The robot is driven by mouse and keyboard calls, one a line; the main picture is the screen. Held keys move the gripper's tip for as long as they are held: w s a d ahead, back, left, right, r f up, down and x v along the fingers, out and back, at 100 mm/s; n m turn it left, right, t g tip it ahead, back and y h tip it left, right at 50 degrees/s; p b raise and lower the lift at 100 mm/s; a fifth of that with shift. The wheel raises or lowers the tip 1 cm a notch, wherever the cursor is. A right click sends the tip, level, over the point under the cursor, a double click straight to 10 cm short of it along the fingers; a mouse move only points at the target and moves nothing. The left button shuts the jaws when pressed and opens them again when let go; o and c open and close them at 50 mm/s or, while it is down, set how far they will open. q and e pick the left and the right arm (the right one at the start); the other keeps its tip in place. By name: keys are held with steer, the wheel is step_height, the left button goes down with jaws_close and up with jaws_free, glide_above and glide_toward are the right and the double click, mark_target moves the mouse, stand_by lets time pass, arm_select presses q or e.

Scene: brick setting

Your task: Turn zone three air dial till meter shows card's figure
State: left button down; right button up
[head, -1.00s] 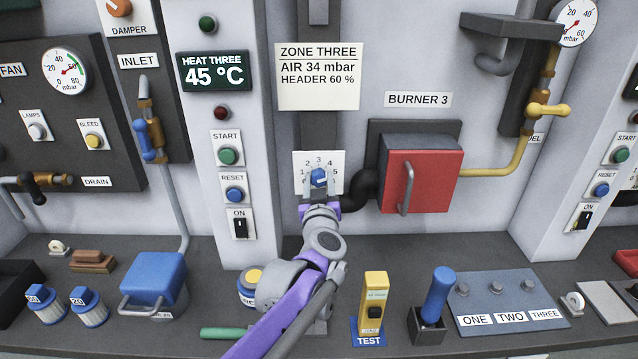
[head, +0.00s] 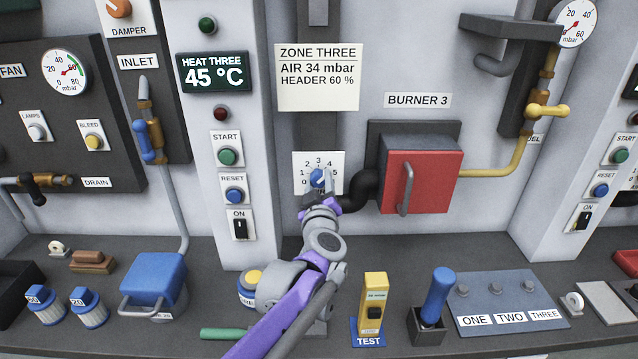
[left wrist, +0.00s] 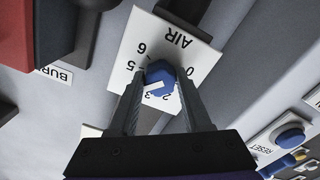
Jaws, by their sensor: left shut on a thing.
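The blue air dial (head: 317,177) sits on a white numbered plate below the zone three card (head: 318,76). The card reads AIR 34 mbar and HEADER 60 %. My left gripper (head: 320,190) is shut on the dial, and the left wrist view shows its two fingers (left wrist: 161,88) either side of the blue knob (left wrist: 160,72). The knob's white mark seems to point between 3 and 4. A round mbar meter (head: 65,72) is at the left and another (head: 575,22) at the top right; their exact readings are too small to tell. My right gripper is not in view.
The red burner box (head: 422,181) with its handle and a black pipe elbow (head: 362,190) stands right of the dial. A yellow tester (head: 373,305), a blue-handled tool (head: 436,295) and a blue lidded box (head: 154,279) stand on the bench below.

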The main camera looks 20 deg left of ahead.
arm_select(q)
steer(key=shift+c, duration=1.8)
jaws_free()
steer(key=v, duration=1)
steer(key=shift+s+b, duration=0.4)
steer(key=shift+d, duration=0.1)
